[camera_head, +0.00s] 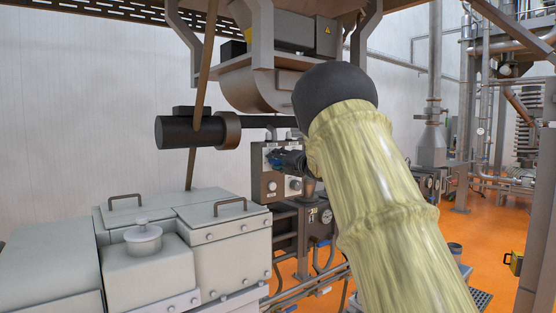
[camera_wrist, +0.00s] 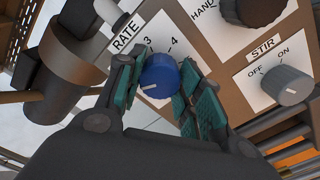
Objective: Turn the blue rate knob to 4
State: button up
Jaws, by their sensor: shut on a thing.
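The blue rate knob (camera_wrist: 159,76) sits on the brown panel (camera_wrist: 222,58) under the RATE label (camera_wrist: 126,35), with the numbers 3 and 4 printed above it. A white mark on its face points to the lower left in the wrist view. My gripper (camera_wrist: 161,84) has a teal-padded finger on each side of the knob and is shut on it. The lower numbers of the scale are hidden or out of view. In the head view my gripper (camera_head: 280,160) reaches the panel front from the right, and the knob is hard to make out there.
A grey STIR switch (camera_wrist: 287,86) with OFF and ON and a dark HAND knob (camera_wrist: 254,10) are close by on the right. A black cylinder (camera_head: 192,132) is left of the panel. Grey lidded boxes (camera_head: 232,243) stand at the lower left.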

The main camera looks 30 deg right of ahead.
jog(key=shift+f+m+p, duration=0.2)
jog(key=shift+m+p, duration=7.55)
jog(key=shift+m, duration=5.25)
jog(key=o, duration=0.8)
jog(key=shift+o, duration=1.2)
jog(key=shift+d, duration=0.1)
jog(key=shift+r, duration=0.1)
